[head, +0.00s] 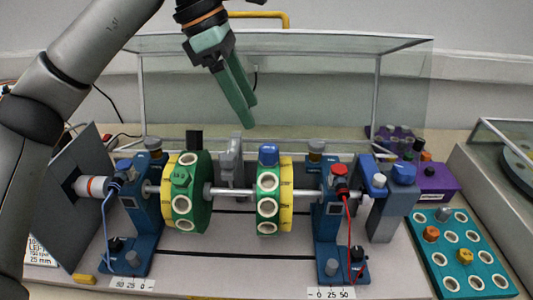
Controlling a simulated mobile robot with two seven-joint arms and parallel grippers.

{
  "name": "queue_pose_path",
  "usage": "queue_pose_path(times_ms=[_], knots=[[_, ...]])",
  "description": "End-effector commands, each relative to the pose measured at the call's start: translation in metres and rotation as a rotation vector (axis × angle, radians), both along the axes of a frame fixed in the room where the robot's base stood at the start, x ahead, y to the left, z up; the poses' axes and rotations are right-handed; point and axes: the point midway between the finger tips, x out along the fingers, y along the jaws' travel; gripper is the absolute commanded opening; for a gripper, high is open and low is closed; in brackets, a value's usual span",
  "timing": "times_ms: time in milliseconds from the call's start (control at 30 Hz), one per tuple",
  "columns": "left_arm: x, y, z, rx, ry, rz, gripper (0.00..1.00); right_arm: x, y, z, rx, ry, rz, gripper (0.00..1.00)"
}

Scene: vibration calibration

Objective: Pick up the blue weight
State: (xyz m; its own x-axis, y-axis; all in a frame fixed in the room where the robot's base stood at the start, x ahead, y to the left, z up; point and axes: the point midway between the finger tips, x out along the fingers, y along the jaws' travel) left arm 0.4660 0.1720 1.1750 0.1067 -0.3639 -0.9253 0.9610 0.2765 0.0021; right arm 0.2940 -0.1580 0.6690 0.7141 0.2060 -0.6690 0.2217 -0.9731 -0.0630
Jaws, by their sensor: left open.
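A blue weight (268,155) sits upright in the top hole of the right-hand green and yellow disc (269,188), which is mounted on the horizontal shaft (233,191). My left gripper (248,113) hangs in the air above and slightly left of the blue weight, pointing down. Its green fingers are open with a narrow gap, and nothing is seen between them. The fingers are clear of the disc. My right gripper is not in view.
A left green and yellow disc (187,192) shares the shaft between blue stands (147,215). A clear cover (300,80) stands open behind. A teal tray (462,275) with orange weights and empty holes lies at right, near a purple box (434,181).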

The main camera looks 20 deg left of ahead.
Motion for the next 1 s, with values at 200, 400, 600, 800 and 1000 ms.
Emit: queue_pose_path(times_ms=[200, 400, 600, 800, 1000], knots=[[0.003, -0.012, -0.032, -0.001, 0.002, 0.0, 0.74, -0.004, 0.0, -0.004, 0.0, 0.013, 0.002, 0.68], [0.004, -0.017, -0.046, -0.002, 0.003, 0.0, 0.74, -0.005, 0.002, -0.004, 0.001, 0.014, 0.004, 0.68], [0.004, -0.026, -0.075, -0.002, 0.002, -0.001, 0.74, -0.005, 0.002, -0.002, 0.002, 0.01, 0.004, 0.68], [0.006, -0.031, -0.086, -0.004, 0.0, 0.0, 0.74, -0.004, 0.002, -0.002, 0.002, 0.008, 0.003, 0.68], [0.006, -0.031, -0.086, -0.004, 0.0, 0.0, 0.7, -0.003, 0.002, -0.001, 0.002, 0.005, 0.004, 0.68]])
